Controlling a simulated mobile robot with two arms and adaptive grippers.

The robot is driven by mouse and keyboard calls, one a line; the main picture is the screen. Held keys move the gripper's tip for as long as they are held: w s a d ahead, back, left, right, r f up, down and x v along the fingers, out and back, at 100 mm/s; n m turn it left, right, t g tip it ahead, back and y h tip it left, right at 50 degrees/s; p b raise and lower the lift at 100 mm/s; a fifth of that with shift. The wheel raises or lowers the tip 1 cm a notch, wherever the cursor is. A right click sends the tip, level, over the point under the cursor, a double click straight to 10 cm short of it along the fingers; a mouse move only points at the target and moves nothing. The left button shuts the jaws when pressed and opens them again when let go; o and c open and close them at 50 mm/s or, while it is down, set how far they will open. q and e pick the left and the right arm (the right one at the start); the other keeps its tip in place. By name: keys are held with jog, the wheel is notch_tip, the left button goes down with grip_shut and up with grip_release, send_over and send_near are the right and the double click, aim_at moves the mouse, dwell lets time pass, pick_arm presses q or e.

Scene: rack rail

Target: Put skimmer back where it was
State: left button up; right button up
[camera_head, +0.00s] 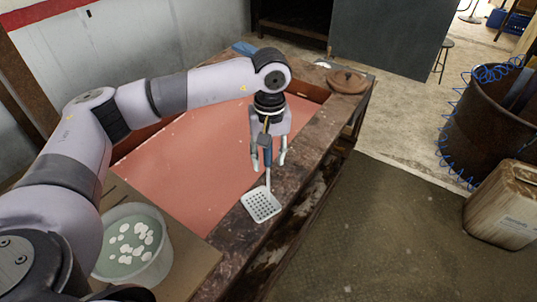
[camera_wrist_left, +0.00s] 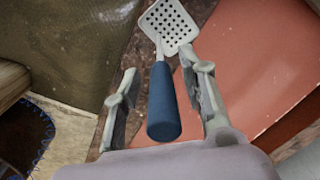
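The skimmer has a white perforated square head (camera_head: 261,204) and a blue handle. Its head appears over the dark wooden rail (camera_head: 228,236) along the right side of the red-bottomed basin. My left gripper (camera_head: 269,162) points down above the rail, fingers apart. In the left wrist view, the blue handle (camera_wrist_left: 163,105) lies between the open fingers of the left gripper (camera_wrist_left: 163,100), with visible gaps on both sides. I cannot tell exactly how high the fingers are over the rail. The right gripper is not in view.
A clear bucket (camera_head: 155,272) of greenish liquid with several white pieces stands at the lower left. A brown lidded dish (camera_head: 347,80) sits on the rail's far end. A rusty drum (camera_head: 485,135) and a dirty canister (camera_head: 505,205) stand at right. The basin floor (camera_head: 190,165) looks clear.

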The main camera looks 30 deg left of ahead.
pick_arm(q)
notch_tip(320, 180, up, 11)
jog(key=b, duration=0.4)
jog(key=shift+w+d+r, duration=0.1)
jog(key=shift+w+r, duration=0.05)
jog(key=shift+r, duration=0.45)
jog(key=shift+f, duration=0.1)
